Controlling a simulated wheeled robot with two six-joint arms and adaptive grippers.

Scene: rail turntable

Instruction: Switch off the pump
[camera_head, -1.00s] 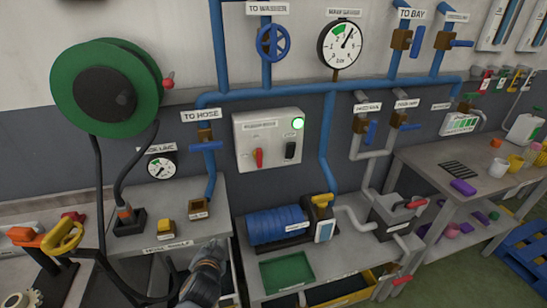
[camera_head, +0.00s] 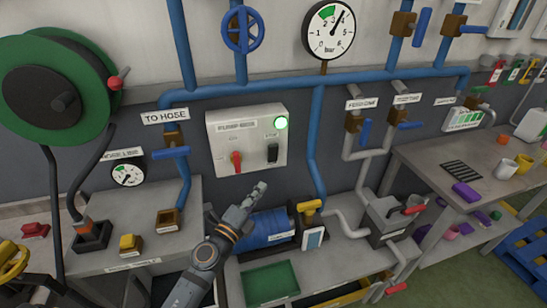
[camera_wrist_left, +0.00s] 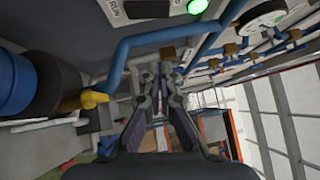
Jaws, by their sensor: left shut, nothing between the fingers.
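The grey pump control box (camera_head: 222,128) is on the wall, with a lit green lamp (camera_head: 281,123), a red rotary handle (camera_head: 236,162) at lower left and a black switch (camera_head: 272,153) at right. The blue pump (camera_head: 275,229) lies on the bench below. My left gripper (camera_head: 259,189) is shut and empty, in front of the wall just below the box, partly covering the pump. In the left wrist view, its fingers (camera_wrist_left: 160,74) are together, and the green lamp (camera_wrist_left: 197,6) shows at the top edge. The red handle does not show there. My right gripper is not in view.
Blue pipes (camera_head: 312,135) run above and right of the box. A yellow-handled valve (camera_head: 312,206) stands at the pump's right end. A pressure gauge (camera_head: 328,30) hangs above. A green tray (camera_head: 270,283) lies in front of the pump.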

